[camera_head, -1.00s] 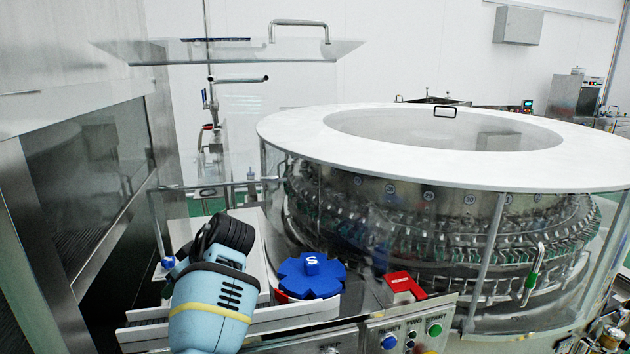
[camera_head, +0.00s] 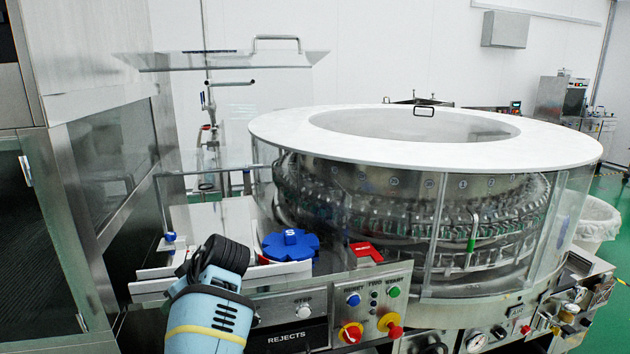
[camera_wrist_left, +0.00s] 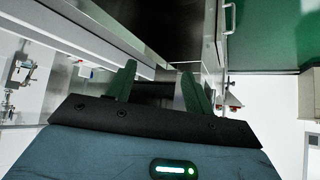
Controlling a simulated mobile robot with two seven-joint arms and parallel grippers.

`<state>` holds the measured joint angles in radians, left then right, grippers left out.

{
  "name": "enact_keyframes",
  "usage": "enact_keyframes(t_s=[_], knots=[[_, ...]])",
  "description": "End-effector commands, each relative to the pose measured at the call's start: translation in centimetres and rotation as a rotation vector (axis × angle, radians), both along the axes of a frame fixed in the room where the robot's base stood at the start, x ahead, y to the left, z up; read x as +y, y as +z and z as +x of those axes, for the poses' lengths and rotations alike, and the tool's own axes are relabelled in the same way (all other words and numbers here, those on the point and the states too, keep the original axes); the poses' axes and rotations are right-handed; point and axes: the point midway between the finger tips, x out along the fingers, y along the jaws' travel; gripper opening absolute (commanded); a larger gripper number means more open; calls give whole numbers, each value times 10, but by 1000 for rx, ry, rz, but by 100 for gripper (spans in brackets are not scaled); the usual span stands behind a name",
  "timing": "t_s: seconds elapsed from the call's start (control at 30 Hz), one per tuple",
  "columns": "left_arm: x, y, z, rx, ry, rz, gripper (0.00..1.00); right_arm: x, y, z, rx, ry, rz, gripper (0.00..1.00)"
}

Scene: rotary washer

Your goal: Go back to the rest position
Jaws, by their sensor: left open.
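My left arm, light blue with a yellow band, comes in at the bottom in the head view, in front of the washer's left end. Its gripper is hidden there behind the arm and the black wrist. In the left wrist view my left gripper (camera_wrist_left: 158,85) is open, its two green fingers apart with nothing between them. The rotary washer (camera_head: 425,145), with a white ring top and clear guards, stands at the centre and right. My right gripper is not in view.
A blue star wheel marked S (camera_head: 290,244) and a red block (camera_head: 365,252) sit on the washer's deck. Below is a control panel (camera_head: 372,305) with buttons. A raised clear cover (camera_head: 220,61) hangs above. A steel cabinet (camera_head: 100,150) stands left, a bin (camera_head: 597,222) right.

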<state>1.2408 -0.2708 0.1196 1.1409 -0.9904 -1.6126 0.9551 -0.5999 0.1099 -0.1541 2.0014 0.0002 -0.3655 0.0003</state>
Motion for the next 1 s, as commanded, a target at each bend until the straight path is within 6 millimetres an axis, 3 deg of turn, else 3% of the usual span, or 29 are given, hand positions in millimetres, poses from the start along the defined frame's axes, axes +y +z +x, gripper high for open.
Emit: enact_keyframes(t_s=[0.27, 0.47, 0.7, 1.0], knots=[[12, -80, -23, 57, -172, 8, 52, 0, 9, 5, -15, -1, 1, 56], [18, -155, -62, 101, -363, 18, 52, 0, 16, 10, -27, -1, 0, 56], [14, -229, -131, 129, -609, 28, 52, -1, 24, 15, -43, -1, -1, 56], [-7, -286, -241, 126, -904, 24, 52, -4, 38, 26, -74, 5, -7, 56]])
